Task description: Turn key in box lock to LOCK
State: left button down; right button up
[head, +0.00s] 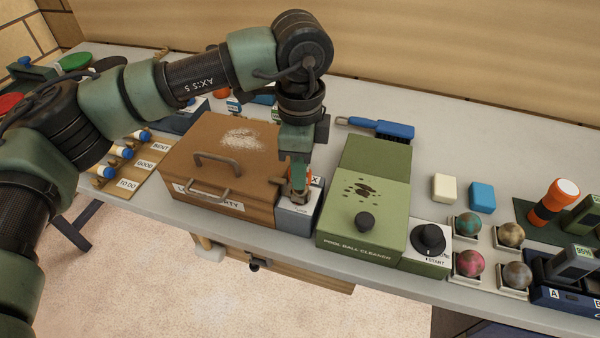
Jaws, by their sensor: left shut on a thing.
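A brown box (212,140) with a handle on its lid stands on the bench left of centre, and a white label (225,203) runs along its front. A grey lock block (295,218) sits against the box's right side; its printed words are mostly hidden or too small to read. My left gripper (298,186) points down at the top of this block and is shut on the key (298,190). Only a little of the key shows, so its turn angle cannot be told. My right gripper is not in view.
The green pool ball cleaner (362,200) stands close to the right of the lock. A blue-handled brush (380,128) lies behind it. Dirty balls (470,224) in holders, chalk-like blocks (482,197) and an orange torch (553,200) are farther right.

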pick_arm(q)
jog(key=c, duration=1.3)
grip_release()
jog(key=shift+r, duration=0.1)
jog(key=shift+r+p, duration=1.9)
jog(key=shift+r, duration=2.55)
